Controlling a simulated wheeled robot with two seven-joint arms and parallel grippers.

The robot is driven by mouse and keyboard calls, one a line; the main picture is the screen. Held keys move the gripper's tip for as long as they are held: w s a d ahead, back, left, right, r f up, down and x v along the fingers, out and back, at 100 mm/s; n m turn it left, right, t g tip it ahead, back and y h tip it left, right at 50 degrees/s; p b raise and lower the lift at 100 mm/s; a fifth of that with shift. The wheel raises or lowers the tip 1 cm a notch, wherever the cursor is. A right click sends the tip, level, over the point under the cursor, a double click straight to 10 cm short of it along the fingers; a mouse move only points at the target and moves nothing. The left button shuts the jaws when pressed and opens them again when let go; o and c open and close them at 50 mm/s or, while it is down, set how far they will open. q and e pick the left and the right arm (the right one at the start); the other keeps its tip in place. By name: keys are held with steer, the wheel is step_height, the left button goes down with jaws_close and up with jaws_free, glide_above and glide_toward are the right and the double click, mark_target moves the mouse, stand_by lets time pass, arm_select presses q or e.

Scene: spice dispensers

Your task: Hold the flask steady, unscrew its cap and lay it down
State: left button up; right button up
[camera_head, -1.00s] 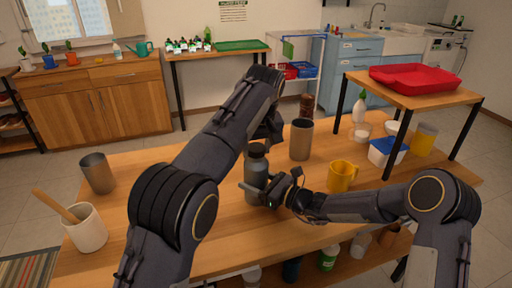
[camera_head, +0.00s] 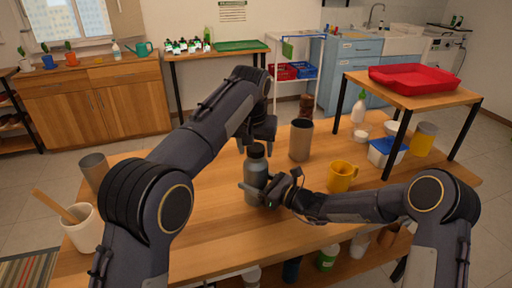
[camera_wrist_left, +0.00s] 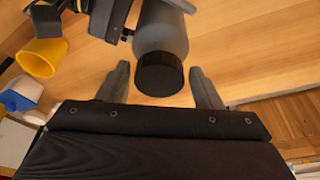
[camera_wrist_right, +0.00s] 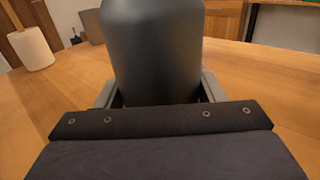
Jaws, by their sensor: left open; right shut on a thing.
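The grey flask (camera_head: 255,180) stands upright on the wooden table, with its dark cap (camera_head: 256,150) on top. My right gripper (camera_head: 262,190) is shut around the flask's body from the right. In the right wrist view the flask (camera_wrist_right: 152,50) fills the space between the fingers. In the left wrist view the cap (camera_wrist_left: 160,74) lies between the spread left fingers (camera_wrist_left: 160,88), with a gap on each side.
A grey-brown tumbler (camera_head: 301,140) stands just behind the flask, and a yellow mug (camera_head: 342,176) to its right. A white crock (camera_head: 84,230) with a wooden handle and a metal cup (camera_head: 94,170) stand at the left.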

arm_select(q)
steer(key=m+h, duration=0.1)
steer(key=m, duration=0.2)
steer(key=m+g, duration=0.1)
steer(key=m, duration=0.2)
steer(key=shift+w+a+m+h, duration=0.1)
steer(key=shift+m+h, duration=0.3)
steer(key=m, duration=0.3)
steer(key=shift+g, duration=0.4)
steer(key=m+g, duration=0.1)
steer(key=m, duration=0.4)
steer(key=shift+w+h, duration=0.1)
steer(key=shift+h, duration=0.3)
steer(key=shift+c, duration=0.5)
steer(key=c, duration=0.9)
steer(key=n, duration=0.3)
steer(key=shift+t, duration=0.3)
steer(key=n, duration=0.3)
steer(key=shift+r+t+y, duration=0.1)
steer(key=shift+t+y, duration=0.3)
steer(key=n, duration=0.3)
steer(key=shift+t, duration=0.4)
